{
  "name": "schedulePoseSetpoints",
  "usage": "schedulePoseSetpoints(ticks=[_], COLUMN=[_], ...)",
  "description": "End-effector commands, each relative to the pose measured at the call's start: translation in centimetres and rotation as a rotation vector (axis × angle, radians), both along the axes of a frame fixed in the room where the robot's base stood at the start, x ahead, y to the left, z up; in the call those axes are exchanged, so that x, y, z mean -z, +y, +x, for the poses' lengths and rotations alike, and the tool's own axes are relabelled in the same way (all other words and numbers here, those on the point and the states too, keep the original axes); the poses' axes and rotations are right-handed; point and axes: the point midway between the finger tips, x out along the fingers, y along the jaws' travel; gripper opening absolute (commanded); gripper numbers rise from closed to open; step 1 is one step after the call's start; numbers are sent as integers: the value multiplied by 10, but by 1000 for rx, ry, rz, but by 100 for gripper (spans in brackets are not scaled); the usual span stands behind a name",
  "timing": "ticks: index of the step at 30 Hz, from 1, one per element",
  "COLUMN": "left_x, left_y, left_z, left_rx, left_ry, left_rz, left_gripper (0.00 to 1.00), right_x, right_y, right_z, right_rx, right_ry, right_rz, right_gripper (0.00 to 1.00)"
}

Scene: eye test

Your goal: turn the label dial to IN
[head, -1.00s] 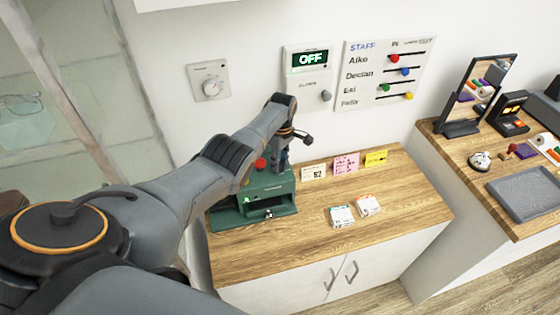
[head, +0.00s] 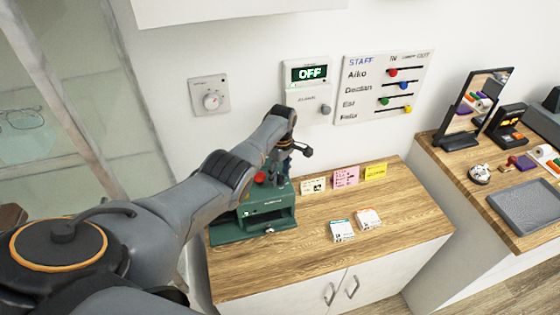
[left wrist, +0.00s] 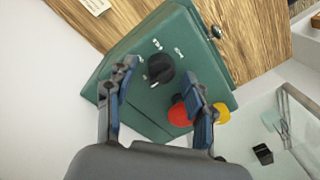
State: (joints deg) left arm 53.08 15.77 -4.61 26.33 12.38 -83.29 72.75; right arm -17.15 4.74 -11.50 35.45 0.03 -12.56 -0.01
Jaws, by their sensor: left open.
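The green label machine (head: 262,222) stands at the left back of the wooden cabinet top. In the left wrist view, its black dial (left wrist: 160,68) sits on the green top (left wrist: 130,50), with small white markings around it that I cannot read. A red button (left wrist: 180,114) is beside it, partly behind a finger. My left gripper (left wrist: 160,76) is open, one finger on each side of the dial. I cannot tell whether the fingers touch it. In the head view my left gripper (head: 284,168) is over the machine and hides the dial. My right gripper is not in view.
Small cards (head: 345,177) stand behind the machine's right side, and two small boxes (head: 342,231) lie in front. The cabinet's right front is clear.

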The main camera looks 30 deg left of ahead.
Motion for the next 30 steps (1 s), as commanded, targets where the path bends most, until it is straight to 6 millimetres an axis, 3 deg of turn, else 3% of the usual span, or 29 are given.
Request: schedulePoseSetpoints(ticks=[5, 12, 18, 30], left_x=[-20, -74, -104, -114], left_y=[1, 1, 1, 1], left_z=[1, 5, 7, 6], left_rx=[0, -2, -2, -2], left_ry=[-5, -6, -4, -1], left_rz=[2, 2, 2, 1], left_gripper=[54, 54, 54, 54], right_x=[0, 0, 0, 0], right_y=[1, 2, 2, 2], right_z=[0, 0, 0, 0], right_rx=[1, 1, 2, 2], right_ry=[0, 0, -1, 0], right_rz=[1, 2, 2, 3], right_gripper=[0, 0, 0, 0])
